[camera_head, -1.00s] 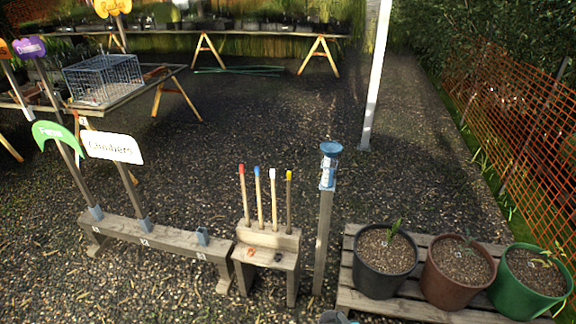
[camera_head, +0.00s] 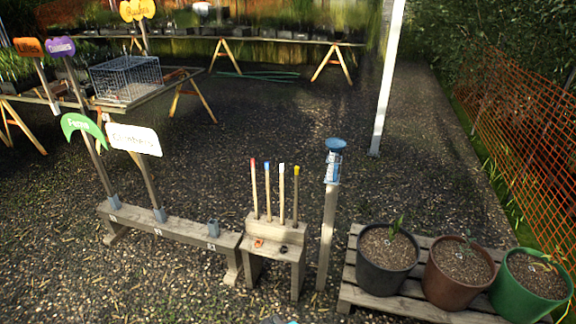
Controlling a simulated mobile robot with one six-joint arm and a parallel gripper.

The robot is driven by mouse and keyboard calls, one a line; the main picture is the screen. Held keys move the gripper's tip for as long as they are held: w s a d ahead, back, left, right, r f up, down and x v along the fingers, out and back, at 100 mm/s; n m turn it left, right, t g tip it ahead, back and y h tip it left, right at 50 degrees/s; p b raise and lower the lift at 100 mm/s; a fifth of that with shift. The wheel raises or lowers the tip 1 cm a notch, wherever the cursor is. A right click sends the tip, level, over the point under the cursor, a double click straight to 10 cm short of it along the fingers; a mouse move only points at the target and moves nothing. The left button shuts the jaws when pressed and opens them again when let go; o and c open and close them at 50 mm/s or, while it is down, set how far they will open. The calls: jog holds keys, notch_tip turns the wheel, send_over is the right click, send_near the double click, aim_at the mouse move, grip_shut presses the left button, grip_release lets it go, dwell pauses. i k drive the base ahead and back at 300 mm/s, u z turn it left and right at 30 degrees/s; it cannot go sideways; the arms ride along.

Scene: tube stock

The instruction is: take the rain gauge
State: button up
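The rain gauge (camera_head: 332,168) is a small clear tube with blue markings and a blue funnel top. It stands upright at the top of a slim wooden post (camera_head: 327,238), right of centre. Nothing touches the gauge apart from its post mount. My gripper does not show. Only a sliver of something bluish and grey peeks in at the bottom edge, too little to identify.
Left of the post is a wooden stand (camera_head: 275,236) with several colour-tipped stakes. Further left is a low sign rail (camera_head: 182,228). Right of it, a slatted pallet (camera_head: 398,303) bears a black pot (camera_head: 386,262), a brown pot (camera_head: 458,276) and a green pot (camera_head: 529,287). Gravel behind is open.

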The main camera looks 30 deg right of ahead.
aim_at(336, 145)
jog(key=z, duration=0.1)
jog(key=k, duration=0.2)
jog(key=u, duration=1.2)
jog(key=k, duration=0.6)
jog(key=u, duration=0.5)
jog(key=k, duration=0.7)
jog(key=z, duration=0.15)
jog(key=i, duration=0.55)
jog(key=z, duration=0.8)
jog(key=i, duration=1.55)
jog(key=u, duration=0.05)
